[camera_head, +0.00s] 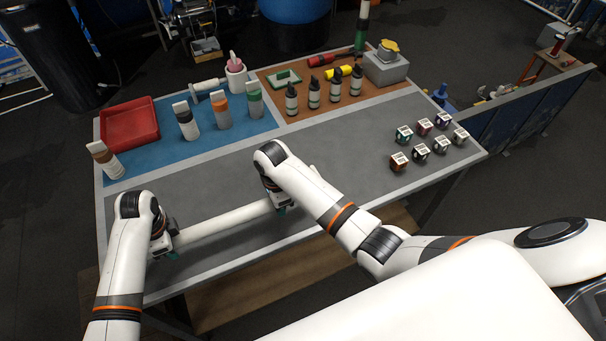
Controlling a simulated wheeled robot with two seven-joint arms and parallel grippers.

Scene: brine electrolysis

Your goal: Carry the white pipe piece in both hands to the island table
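The white pipe piece (225,224) is a long, slim cylinder. It lies roughly level along the near part of the grey table surface, with its right end a little farther back. I cannot tell whether it rests on the table or is just above it. My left gripper (166,250) is at the pipe's left end, and my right gripper (278,199) is near its right end. Both point down at the pipe, but the wrists largely hide the fingers, so their grip on it is not clear. The island table is not identifiable apart from this table (330,150).
A red tray (130,125), several bottles (221,110) and black bottles (314,93) stand toward the back. Small labelled cubes (420,153) sit at the right. A grey box (386,68) is at the back right corner. A blue barrier (525,110) stands beyond the table.

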